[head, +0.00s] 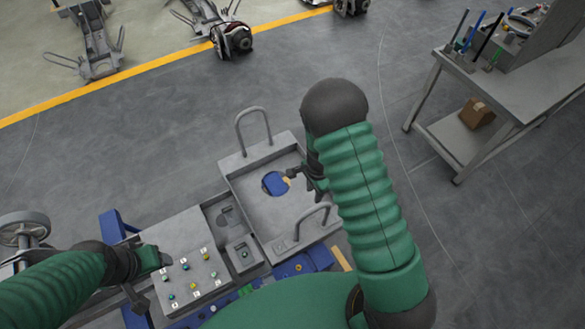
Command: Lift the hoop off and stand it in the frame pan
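A wide grey pan (250,175) with raised edges lies in the middle of the chassis; I take it to be the frame pan. One grey hoop (252,113) stands upright at its far edge. Another grey hoop (315,208) stands at its near right edge, partly behind my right arm. A round opening in the pan floor shows blue (274,184). My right gripper (292,177) is above the pan by this opening, between the hoops and apart from both. A small tan piece shows at its tip. My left gripper (163,261) is over the peg panel's left edge. Finger gaps are unclear.
A grey panel (215,280) with several coloured pegs lies left of the pan, with a small square box (244,253) between. A workbench (545,90) with tools stands at the right. Other chassis parts (100,45) lie beyond the yellow line. Floor between is clear.

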